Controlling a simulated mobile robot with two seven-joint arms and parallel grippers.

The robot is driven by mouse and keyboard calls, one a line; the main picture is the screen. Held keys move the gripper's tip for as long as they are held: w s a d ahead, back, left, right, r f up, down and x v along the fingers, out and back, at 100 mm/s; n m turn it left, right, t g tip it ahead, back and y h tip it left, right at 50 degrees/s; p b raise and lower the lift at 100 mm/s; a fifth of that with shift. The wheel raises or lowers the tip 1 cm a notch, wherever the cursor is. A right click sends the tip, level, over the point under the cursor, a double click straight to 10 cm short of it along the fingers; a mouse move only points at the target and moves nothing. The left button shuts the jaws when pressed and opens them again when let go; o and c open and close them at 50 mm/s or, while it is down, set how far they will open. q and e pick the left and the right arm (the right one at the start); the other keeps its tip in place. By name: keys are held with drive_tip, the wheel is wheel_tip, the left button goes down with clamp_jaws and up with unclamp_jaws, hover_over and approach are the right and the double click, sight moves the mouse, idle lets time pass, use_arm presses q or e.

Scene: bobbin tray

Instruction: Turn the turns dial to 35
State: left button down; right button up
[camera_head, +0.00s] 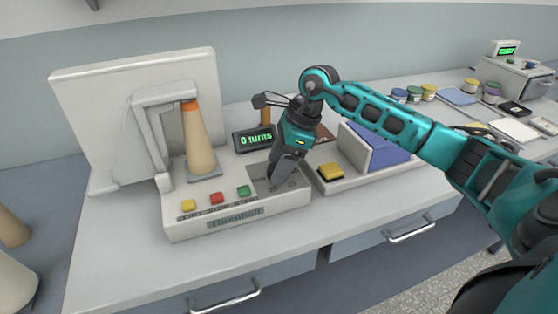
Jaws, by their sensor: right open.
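The winding machine (240,222) stands on the counter, with a tan cone on its left part. Its small display (254,139) reads "0 turns" in green. The dark dial plate (258,171) with small markings is at the machine's right front. My right gripper (273,178) points down over this plate, with its fingertips at it. The gripper hides the turns dial, so its setting and whether the fingers touch it cannot be told. My right gripper is open. My left gripper is not in view.
Yellow (189,205), red (217,198) and green (244,191) buttons sit left of the plate. A tray (352,182) with a yellow block (331,172) and a blue-and-white box (372,147) stands close on the right. Several spools and another device (520,77) are farther right. The counter's front strip is clear.

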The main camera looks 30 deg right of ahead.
drive_tip(key=shift+c, duration=0.5)
drive_tip(key=c, duration=0.9)
drive_tip(key=m+t+b, duration=0.1)
drive_tip(key=m, duration=0.2)
drive_tip(key=m+h, duration=0.1)
drive_tip(key=m, duration=0.2)
drive_tip(key=shift+s+a+m+t+h+b, duration=0.1)
drive_tip(key=shift+a+m+t+h+b, duration=0.05)
drive_tip(key=shift+m+t+h+b, duration=0.2)
drive_tip(key=m+h+b, duration=0.1)
drive_tip(key=m, duration=0.2)
drive_tip(key=shift+a+t, duration=0.1)
drive_tip(key=shift+t, duration=0.15)
drive_tip(key=shift+m+h+b, duration=0.4)
drive_tip(key=shift+m+h, duration=0.05)
drive_tip(key=shift+m, duration=0.5)
drive_tip(key=o, duration=1)
